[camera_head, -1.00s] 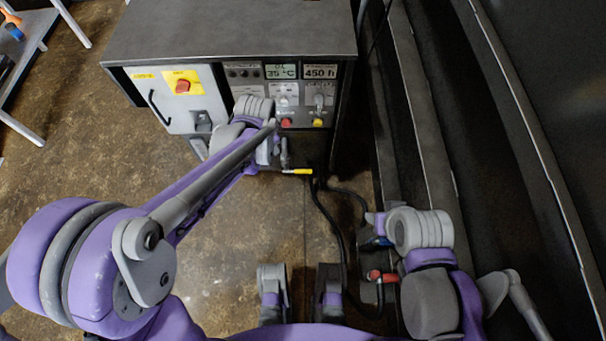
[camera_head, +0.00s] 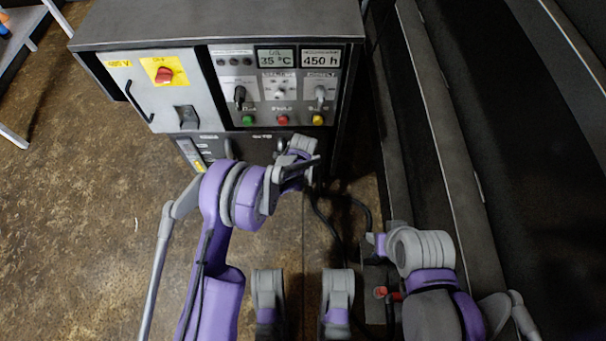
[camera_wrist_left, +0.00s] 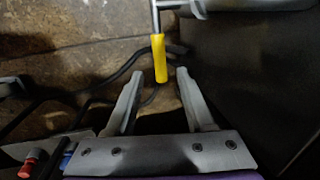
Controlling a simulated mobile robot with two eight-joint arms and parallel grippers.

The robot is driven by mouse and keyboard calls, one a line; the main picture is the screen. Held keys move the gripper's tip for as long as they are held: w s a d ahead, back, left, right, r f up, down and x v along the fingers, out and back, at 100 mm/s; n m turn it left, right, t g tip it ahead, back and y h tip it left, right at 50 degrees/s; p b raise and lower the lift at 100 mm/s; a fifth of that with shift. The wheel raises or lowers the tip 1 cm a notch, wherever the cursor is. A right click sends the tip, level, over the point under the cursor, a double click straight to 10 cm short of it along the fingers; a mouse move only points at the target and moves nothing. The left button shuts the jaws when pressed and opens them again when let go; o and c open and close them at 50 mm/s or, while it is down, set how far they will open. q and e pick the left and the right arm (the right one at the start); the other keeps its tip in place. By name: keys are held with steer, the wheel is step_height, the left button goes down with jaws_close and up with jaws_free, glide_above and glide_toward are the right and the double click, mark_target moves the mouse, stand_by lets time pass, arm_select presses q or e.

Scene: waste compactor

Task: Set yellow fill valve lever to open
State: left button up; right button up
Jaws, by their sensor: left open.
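The yellow lever (camera_wrist_left: 160,58) hangs from a grey pipe fitting (camera_wrist_left: 157,8) in the left wrist view, its handle pointing down toward my gripper. My left gripper (camera_wrist_left: 158,80) is open, with one finger on each side of the handle's free end. The fingertips appear level with that end, and I see no grip on it. In the head view my left wrist (camera_head: 297,155) is in front of the lower part of the cabinet, and the lever is hidden behind the arm. My right arm (camera_head: 430,265) is at the right; its gripper does not show.
The control cabinet (camera_head: 215,25) stands ahead, with knobs, buttons and two displays reading 35 °C and 450 h. Dark hoses (camera_head: 330,222) lie on the floor near my arms. A dark machine wall (camera_head: 530,150) bounds the right. Brown floor (camera_head: 80,220) is clear at left.

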arm_select(q)
steer(key=shift+w+f+b, duration=0.25)
steer(key=shift+f, duration=0.85)
steer(key=shift+w+f+b, duration=0.2)
steer(key=shift+f, duration=0.85)
steer(key=shift+c, duration=0.2)
jaws_close()
